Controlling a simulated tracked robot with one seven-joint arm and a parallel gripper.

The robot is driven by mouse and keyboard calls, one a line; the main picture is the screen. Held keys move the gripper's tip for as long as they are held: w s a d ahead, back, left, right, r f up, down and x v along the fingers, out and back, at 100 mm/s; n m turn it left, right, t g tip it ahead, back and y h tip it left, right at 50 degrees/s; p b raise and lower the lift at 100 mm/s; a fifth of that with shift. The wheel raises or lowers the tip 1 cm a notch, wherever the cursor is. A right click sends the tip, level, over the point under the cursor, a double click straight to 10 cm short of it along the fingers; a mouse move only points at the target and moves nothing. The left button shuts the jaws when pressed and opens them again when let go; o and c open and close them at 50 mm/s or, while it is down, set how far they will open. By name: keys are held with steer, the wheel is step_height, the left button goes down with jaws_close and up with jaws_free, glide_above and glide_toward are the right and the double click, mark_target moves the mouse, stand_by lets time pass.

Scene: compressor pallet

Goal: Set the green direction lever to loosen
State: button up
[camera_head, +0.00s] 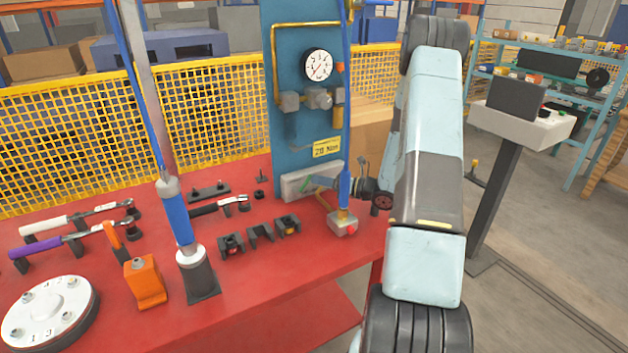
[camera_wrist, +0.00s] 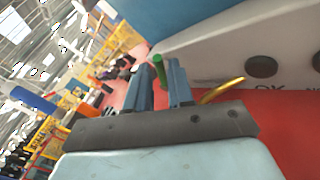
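The green direction lever (camera_wrist: 159,70) shows in the wrist view as a short green bar between the two blue-grey fingers of my gripper (camera_wrist: 160,88). The fingers are apart, with a gap around the lever; I cannot tell whether either finger touches it. My arm comes down on the right, and my gripper is hard to make out in the head view.
A curved yellow bar (camera_wrist: 222,90) lies just right of my fingers in the wrist view. The blue panel (camera_head: 290,130) carries a gauge (camera_head: 318,65) and a yellow "20 Nm" label (camera_head: 326,148). Torque wrenches, sockets and a blue-grey upright tool (camera_head: 178,215) occupy the red bench (camera_head: 290,280).

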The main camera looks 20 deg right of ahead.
steer(key=shift+x, duration=1.25)
jaws_close()
steer(key=shift+d, duration=0.1)
